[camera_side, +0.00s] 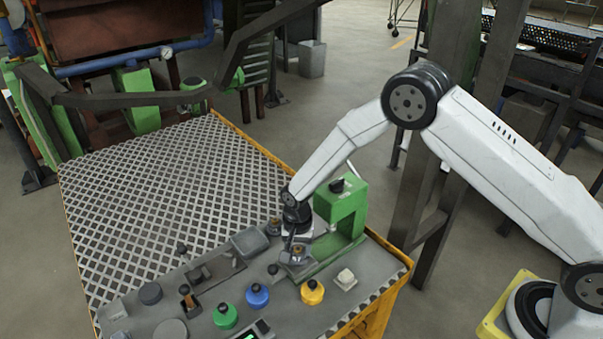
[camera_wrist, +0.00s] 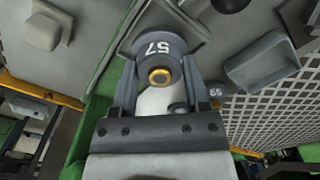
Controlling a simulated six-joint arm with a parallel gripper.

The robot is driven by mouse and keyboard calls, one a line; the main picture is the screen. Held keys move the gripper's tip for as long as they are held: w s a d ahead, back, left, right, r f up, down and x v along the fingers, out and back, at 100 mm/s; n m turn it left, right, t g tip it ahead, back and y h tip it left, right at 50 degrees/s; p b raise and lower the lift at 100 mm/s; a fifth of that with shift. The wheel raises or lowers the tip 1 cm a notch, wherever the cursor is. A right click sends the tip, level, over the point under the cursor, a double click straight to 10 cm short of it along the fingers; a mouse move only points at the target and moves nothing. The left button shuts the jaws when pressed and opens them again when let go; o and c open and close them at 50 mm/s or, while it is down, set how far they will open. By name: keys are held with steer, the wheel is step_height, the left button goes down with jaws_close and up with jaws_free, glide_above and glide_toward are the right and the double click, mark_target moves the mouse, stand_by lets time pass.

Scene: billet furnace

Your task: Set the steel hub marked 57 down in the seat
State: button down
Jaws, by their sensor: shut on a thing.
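The grey steel hub marked 57 (camera_wrist: 150,45), with a brass-ringed bore, is between the two fingers of my gripper (camera_wrist: 158,85) in the wrist view. My gripper is shut on it. In the side view the hub (camera_side: 297,256) shows small below my gripper (camera_side: 297,243), in front of the green C-shaped frame. A grey square-edged plate (camera_wrist: 190,20), perhaps the seat, shows partly behind the hub in the wrist view. The hub hides its middle, and I cannot tell whether the hub touches it.
The green frame (camera_side: 342,207) stands close behind my gripper. A second marked part (camera_wrist: 215,91) is beside the right finger. A grey tray (camera_side: 250,241) lies left of my gripper. Green (camera_side: 225,316), blue (camera_side: 257,295) and yellow (camera_side: 312,291) knobbed pieces stand in front. The patterned deck (camera_side: 170,190) is clear.

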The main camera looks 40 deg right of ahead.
mark_target(298, 248)
steer(key=shift+f, duration=0.5)
steer(key=shift+f, duration=0.15)
steer(key=shift+c, duration=0.4)
jaws_free()
step_height(298, 248, up, 12)
stand_by(0.4)
stand_by(0.5)
